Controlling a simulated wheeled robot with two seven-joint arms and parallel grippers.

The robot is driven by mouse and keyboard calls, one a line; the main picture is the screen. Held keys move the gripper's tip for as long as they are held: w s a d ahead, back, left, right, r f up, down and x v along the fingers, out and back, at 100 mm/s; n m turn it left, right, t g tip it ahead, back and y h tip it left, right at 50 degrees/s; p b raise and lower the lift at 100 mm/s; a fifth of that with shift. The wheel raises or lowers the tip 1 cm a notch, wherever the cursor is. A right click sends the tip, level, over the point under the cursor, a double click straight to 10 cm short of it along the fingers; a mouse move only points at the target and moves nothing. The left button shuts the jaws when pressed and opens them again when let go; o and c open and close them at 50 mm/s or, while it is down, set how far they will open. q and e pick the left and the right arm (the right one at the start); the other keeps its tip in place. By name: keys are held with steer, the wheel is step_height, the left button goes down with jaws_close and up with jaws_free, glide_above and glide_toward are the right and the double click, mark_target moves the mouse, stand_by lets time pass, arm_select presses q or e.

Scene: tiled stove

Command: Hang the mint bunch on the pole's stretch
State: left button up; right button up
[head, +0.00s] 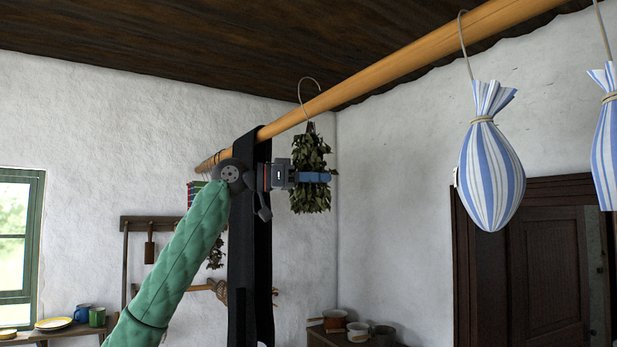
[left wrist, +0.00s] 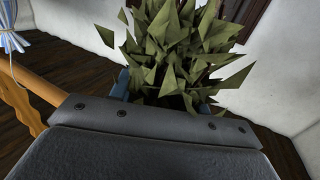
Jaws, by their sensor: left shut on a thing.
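The mint bunch (head: 311,160) is a dark green leafy bundle, stems up, just below the wooden pole (head: 400,72) in the head view. A wire hook (head: 307,84) above the bunch curves up over the pole's top; I cannot tell whether it bears on the wood. My left gripper (head: 312,177) is shut on the bunch, its blue fingers across the leaves. In the left wrist view the leaves (left wrist: 185,50) fill the space between the fingers. The right gripper is not in view.
A dark cloth (head: 250,270) hangs over the pole left of the bunch, close behind my left arm. Blue-striped bags (head: 492,170) hang at the right. The pole is bare between the bunch and the nearest bag. A shelf with pots (head: 357,331) stands below.

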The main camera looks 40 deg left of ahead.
mark_target(301, 194)
arm_select(q)
steer(key=shift+w+d, duration=0.25)
steer(key=shift+w, duration=0.3)
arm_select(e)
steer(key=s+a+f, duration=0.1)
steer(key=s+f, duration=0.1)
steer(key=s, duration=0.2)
arm_select(q)
steer(key=w+f, duration=0.1)
steer(key=w+f+b, duration=0.1)
steer(key=f, duration=0.1)
steer(key=shift+d, duration=0.4)
steer(key=o, duration=1.1)
steer(key=shift+c, duration=0.2)
steer(key=shift+b+v, duration=0.65)
steer(key=shift+v, duration=0.3)
steer(key=b+v, duration=0.2)
steer(key=v, duration=0.2)
steer(key=shift+a+f, duration=0.1)
steer(key=shift+a, duration=0.05)
steer(key=shift+v, duration=0.95)
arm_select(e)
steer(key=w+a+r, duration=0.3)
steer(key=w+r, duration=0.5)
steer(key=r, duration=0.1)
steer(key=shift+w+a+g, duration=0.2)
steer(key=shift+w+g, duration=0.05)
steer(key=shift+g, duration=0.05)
